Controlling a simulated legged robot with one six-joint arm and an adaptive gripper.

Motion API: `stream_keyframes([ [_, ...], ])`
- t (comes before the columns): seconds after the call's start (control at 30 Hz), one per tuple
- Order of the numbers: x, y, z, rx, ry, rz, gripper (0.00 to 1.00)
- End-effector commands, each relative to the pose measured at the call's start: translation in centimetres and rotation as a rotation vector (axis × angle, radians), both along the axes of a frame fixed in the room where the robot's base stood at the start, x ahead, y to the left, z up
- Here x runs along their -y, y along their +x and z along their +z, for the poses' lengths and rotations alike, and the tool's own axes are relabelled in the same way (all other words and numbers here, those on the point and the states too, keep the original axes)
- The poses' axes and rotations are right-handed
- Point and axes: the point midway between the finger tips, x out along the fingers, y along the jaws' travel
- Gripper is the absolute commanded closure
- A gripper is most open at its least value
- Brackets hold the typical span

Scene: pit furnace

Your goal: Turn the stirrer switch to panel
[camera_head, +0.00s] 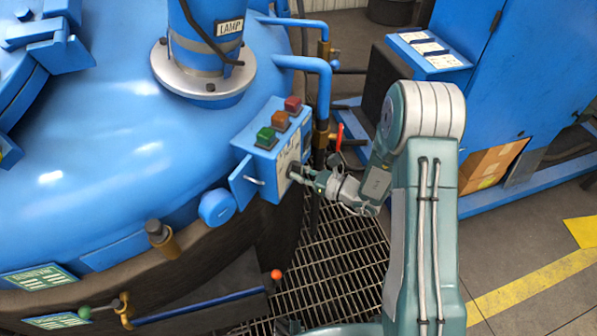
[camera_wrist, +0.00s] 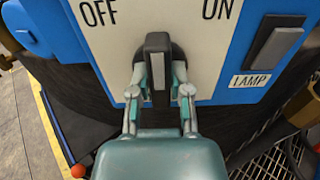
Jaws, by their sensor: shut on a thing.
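A black rotary switch knob (camera_wrist: 157,45) stands upright on a white plate (camera_wrist: 213,62), between the words OFF on the left and ON on the right. No stirrer or panel label is readable. My gripper (camera_wrist: 160,88) is shut on this knob, with one finger on each side. In the head view my gripper (camera_head: 307,177) reaches the right face of the blue control box (camera_head: 258,163). The knob is too small to make out clearly there.
A lamp switch (camera_wrist: 274,45) sits right of the plate. Green (camera_head: 266,137), orange (camera_head: 280,121) and red (camera_head: 293,105) buttons top the box. A small open blue door (camera_head: 243,184) hangs at its left. Blue pipes (camera_head: 323,90) run close behind; grating (camera_head: 335,255) lies below.

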Motion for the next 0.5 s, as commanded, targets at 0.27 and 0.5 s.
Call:
stream_keyframes([
  [0.27, 0.02, 0.1, 0.08, 0.004, 0.0, -0.002, 0.4],
  [0.5, 0.02, 0.06, 0.05, 0.003, -0.001, -0.001, 0.4],
])
